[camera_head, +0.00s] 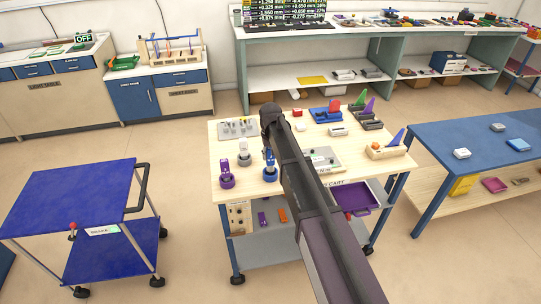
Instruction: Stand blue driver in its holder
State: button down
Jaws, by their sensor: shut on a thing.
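My dark arm reaches in from the lower right over the wooden-topped cart. Its end, with my gripper (268,146), is small and partly hidden by the arm. My gripper is shut on the blue driver (269,156), which shows just below it. A blue round-based holder (270,174) stands on the cart directly beneath the driver. I cannot tell whether the driver is inside the holder or just above it.
Purple-based stands (227,181) are left of the blue holder. A grey tray of small parts (238,128) lies behind them. Coloured blocks and racks (325,114) fill the cart's back right. A blue cart (75,195) stands left, and a blue-topped table (475,140) right.

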aim_at(271, 165)
jog(key=shift+f+b, duration=1.45)
jog(key=shift+f, duration=0.05)
jog(key=shift+c, duration=0.8)
grip_release()
jog(key=shift+r, duration=0.2)
notch_tip(271, 165, up, 10)
jog(key=p, duration=1)
jog(key=shift+f, duration=0.2)
jog(key=s+d+m, duration=0.3)
jog(key=s+d, duration=2)
jog(key=s, duration=0.2)
jog(key=shift+s, duration=0.3)
